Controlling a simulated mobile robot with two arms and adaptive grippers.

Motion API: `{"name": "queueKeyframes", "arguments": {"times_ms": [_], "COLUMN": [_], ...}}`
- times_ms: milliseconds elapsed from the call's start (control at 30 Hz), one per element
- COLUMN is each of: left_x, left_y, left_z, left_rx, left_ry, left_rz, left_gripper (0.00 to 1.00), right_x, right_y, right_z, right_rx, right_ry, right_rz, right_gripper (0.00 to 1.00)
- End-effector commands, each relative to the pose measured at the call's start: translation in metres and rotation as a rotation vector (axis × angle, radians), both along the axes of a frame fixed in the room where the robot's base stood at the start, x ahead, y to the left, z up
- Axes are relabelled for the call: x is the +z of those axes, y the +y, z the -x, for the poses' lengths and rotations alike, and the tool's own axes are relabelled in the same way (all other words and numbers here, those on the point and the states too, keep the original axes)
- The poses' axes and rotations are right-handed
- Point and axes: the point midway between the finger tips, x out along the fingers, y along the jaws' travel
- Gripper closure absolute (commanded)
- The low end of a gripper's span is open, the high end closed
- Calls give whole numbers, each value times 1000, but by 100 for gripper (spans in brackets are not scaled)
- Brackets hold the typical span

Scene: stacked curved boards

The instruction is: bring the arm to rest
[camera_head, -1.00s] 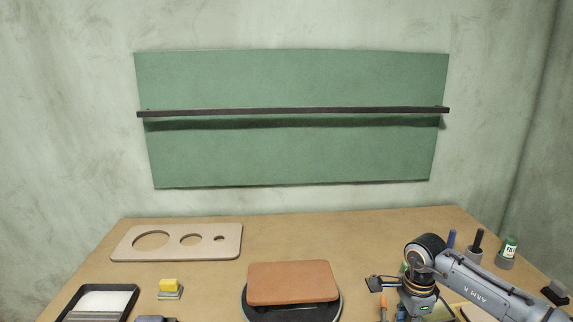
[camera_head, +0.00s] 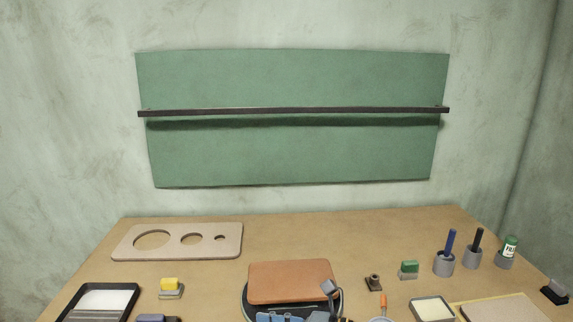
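I see nothing held in the visible part. The brown curved board (camera_head: 290,277) rests on a round dark stand (camera_head: 247,305) at the front middle of the table. My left gripper is not in view.
A tan board with round holes (camera_head: 210,253) lies at the left. A black tray (camera_head: 130,300) and a yellow-topped block (camera_head: 169,285) are in front of it. Pen cups (camera_head: 444,265), a green-topped block (camera_head: 409,271) and an orange-handled tool (camera_head: 383,302) stand at the right. The table's back middle is clear.

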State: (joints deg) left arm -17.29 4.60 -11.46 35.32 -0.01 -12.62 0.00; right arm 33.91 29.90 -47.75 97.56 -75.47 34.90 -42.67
Motion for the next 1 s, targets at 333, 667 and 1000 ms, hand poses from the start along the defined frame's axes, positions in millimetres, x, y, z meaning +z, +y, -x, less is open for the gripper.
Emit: {"name": "queueKeyframes", "arguments": {"times_ms": [333, 667, 1000], "left_x": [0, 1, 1], "left_y": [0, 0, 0], "left_z": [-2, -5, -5], "left_rx": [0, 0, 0], "left_ry": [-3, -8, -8], "left_rz": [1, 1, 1], "left_gripper": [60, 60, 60], "right_x": [64, -80, -165], "right_y": [-85, -221, -248], "right_z": [-27, 46, 185], "right_rx": [-627, -1386, 1749], "right_ry": [709, 1491, -1690], "right_rz": [-1008, -1678, 1652], "right_gripper": [60, 60, 60]}}
